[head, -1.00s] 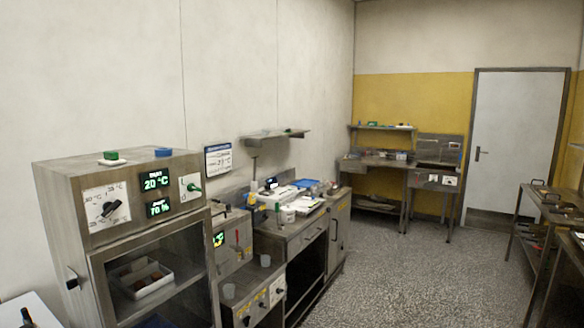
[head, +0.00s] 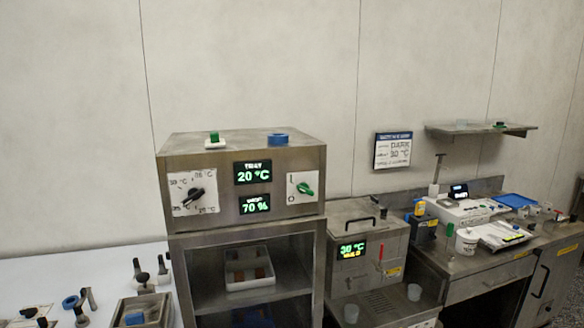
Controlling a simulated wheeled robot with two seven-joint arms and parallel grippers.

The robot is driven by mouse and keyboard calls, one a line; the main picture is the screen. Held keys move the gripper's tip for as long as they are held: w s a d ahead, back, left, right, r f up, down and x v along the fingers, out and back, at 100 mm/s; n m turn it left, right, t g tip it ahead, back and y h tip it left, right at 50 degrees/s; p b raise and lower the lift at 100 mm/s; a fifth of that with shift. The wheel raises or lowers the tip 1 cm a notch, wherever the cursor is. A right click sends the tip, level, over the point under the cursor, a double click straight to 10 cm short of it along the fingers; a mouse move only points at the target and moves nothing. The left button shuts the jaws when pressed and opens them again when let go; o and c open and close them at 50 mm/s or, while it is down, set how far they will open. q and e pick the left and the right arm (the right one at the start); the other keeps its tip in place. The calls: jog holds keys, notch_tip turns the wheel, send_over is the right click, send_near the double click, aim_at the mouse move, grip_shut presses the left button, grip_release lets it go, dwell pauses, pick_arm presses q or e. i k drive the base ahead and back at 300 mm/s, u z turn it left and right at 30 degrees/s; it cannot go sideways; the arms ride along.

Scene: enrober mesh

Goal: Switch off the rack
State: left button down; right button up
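The rack (head: 242,153) is a steel cabinet in the middle of the head view, with an open-fronted shelf space below. Its lit green displays (head: 253,172) read 20 °C and 70 %. At the right of its panel is a white plate (head: 305,180) marked I at the top and O at the bottom, with a green switch (head: 304,189). The switch handle looks tilted; I cannot tell for sure which mark it points to. A black knob (head: 194,196) sits on a temperature dial at the panel's left. Neither of my grippers is in view.
A white tray (head: 249,282) stands on the rack's shelf. A green-and-white block (head: 215,141) and a blue ring (head: 277,140) lie on top. A steel unit (head: 350,218) reading 30 °C stands to the right. A white table (head: 60,270) with tools is at left.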

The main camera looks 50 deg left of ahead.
aim_at(303, 188)
jog(key=u, duration=0.65)
jog(key=i, duration=0.6)
jog(key=u, duration=0.65)
